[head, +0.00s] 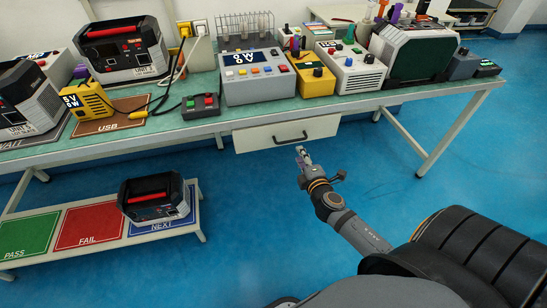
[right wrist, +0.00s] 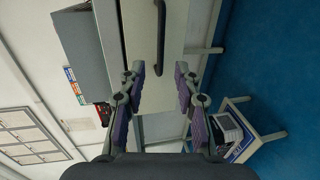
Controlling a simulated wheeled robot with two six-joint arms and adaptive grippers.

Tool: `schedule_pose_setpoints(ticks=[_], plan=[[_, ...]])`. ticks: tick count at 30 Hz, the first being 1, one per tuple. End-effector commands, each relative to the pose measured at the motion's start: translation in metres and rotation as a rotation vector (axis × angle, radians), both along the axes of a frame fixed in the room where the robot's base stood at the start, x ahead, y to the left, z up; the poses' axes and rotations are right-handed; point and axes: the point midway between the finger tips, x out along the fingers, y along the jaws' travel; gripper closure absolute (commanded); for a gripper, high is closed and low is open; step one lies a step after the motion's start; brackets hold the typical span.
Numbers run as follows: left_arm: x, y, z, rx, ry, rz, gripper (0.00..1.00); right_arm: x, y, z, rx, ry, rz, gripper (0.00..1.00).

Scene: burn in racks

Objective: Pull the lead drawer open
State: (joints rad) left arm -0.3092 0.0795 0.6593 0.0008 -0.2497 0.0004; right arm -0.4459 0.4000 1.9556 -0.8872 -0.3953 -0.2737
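The lead drawer (head: 285,134) is a pale drawer under the bench's front edge, with a dark bar handle (head: 291,139). Its front looks flush and shut. My right gripper (head: 301,151) is just in front of and below the handle, apart from it. In the right wrist view the handle (right wrist: 160,38) runs lengthwise ahead of the two fingers (right wrist: 160,80), which are spread wide with nothing between them. The drawer front (right wrist: 175,60) fills the middle there. My left gripper is not in view.
The bench (head: 410,97) carries several instruments and a USB mat (head: 107,119). A low stand (head: 57,219) with PASS, FAIL and NEXT areas is at lower left, holding a grey unit (head: 153,199). A bench leg (head: 450,140) stands right. The blue floor before the drawer is clear.

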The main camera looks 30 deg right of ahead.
Motion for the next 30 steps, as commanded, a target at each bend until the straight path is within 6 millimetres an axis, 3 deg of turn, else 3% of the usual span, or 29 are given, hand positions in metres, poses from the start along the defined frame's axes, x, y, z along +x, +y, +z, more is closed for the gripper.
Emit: schedule_pose_setpoints(ticks=[3, 6, 14, 18, 30], plan=[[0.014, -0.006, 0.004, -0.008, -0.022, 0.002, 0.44, 0.004, -0.001, 0.002, 0.001, 0.0, -0.001, 0.67], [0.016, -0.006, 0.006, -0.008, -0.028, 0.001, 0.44, 0.017, -0.005, 0.0, 0.004, -0.001, -0.004, 0.67], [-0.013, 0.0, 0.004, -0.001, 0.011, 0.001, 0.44, 0.07, -0.017, -0.013, 0.006, 0.0, -0.003, 0.67], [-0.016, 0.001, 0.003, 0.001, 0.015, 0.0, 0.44, 0.09, -0.022, -0.018, 0.005, 0.001, -0.003, 0.67], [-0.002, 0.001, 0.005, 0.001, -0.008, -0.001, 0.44, 0.1, -0.024, -0.021, 0.005, 0.002, -0.002, 0.67]])
